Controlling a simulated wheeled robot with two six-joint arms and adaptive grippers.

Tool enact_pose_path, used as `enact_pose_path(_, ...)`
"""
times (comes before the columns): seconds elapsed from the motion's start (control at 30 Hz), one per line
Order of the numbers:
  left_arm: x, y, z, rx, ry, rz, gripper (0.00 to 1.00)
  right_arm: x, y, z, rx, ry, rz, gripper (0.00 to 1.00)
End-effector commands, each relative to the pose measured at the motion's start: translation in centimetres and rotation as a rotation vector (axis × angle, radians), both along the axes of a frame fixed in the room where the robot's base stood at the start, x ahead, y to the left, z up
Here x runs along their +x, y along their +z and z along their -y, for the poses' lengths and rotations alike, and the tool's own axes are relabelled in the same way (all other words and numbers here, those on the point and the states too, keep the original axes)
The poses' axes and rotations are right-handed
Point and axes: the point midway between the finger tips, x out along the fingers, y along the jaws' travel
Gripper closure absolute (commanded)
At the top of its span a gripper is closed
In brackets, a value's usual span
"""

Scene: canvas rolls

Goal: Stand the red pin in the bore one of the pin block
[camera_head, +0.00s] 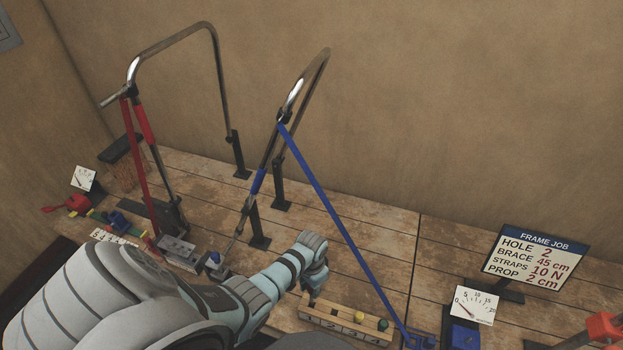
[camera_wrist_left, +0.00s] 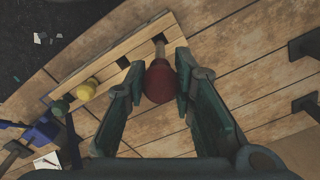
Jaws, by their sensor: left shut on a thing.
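The pin block (camera_head: 330,318) is a long wooden bar with numbered labels on its front side, on the bench in front of me. It also shows in the left wrist view (camera_wrist_left: 105,62). My left gripper (camera_head: 314,292) is over the block's left end. My right gripper is not in view.
A yellow pin (camera_head: 360,317) and a green pin (camera_head: 382,325) stand in the block's other bores. A long blue bar (camera_head: 340,223) slants down just right of my left gripper. Tall bent tube frames stand behind. A dial card (camera_head: 472,304) and sign (camera_head: 534,262) are at right.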

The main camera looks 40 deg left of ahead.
Motion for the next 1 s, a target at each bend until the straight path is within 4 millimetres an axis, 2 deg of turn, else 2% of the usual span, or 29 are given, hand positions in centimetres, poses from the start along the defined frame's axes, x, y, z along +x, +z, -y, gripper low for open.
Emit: enact_pose_path(1.0,0.0,-2.2,0.0,0.0,0.0,-0.001,1.0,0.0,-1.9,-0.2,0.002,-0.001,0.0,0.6)
